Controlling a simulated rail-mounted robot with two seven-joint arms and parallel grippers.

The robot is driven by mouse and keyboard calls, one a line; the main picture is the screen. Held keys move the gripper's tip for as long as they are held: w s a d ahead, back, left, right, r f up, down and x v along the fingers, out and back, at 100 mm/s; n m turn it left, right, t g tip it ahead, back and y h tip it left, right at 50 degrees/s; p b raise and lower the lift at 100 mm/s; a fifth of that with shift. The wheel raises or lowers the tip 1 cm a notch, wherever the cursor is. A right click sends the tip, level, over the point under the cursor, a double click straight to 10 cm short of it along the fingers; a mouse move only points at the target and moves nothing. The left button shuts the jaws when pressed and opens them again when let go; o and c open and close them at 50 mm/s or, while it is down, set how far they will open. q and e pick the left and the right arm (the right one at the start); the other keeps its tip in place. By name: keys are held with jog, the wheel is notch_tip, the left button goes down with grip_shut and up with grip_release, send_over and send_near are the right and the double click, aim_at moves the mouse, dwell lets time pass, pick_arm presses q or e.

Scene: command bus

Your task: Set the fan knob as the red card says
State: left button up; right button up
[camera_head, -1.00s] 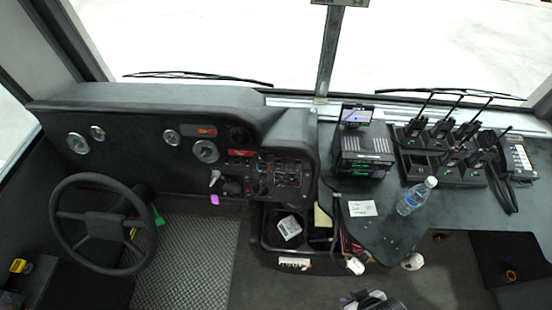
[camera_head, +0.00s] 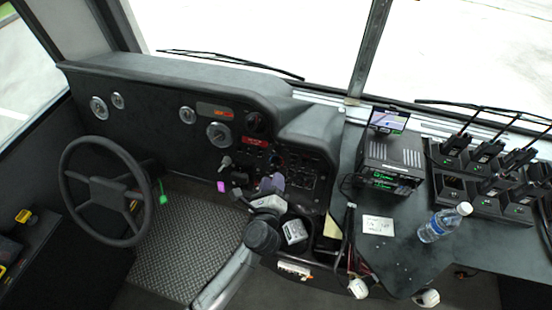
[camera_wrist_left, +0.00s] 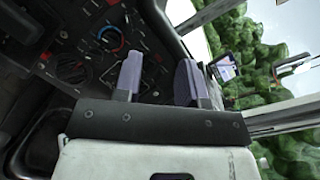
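A dark control panel (camera_head: 305,172) with round knobs sits on the dashboard right of the steering wheel. I cannot tell for certain which is the fan knob. A red card (camera_head: 238,160) is on the dashboard left of the panel; its writing is too small to read. My left gripper (camera_head: 272,182) is in front of the panel and hides part of it. Its purple-grey fingers (camera_wrist_left: 160,62) are apart, with nothing between them. My right gripper is out of view.
The steering wheel (camera_head: 105,190) is at the left. A radio unit (camera_head: 392,160), a white paper (camera_head: 378,225), a water bottle (camera_head: 445,222) and handsets in chargers (camera_head: 490,195) are on the right counter. A dark bin (camera_head: 328,243) lies below the panel.

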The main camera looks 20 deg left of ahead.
aim_at(276, 153)
pick_arm(q)
jog(key=w+a+f+n, duration=0.1)
jog(key=w+f, duration=0.1)
jog(key=w, duration=0.2)
jog(key=w+a+f+n+g, duration=0.1)
jog(key=w+f, duration=0.1)
jog(key=w, duration=0.3)
jog(key=w+a+f+n+g+y, duration=0.1)
jog(key=w+a+f, duration=0.1)
jog(key=w, duration=0.2)
jog(key=shift+w+f+n+p, duration=0.3)
jog(key=shift+w+n, duration=0.1)
grip_shut()
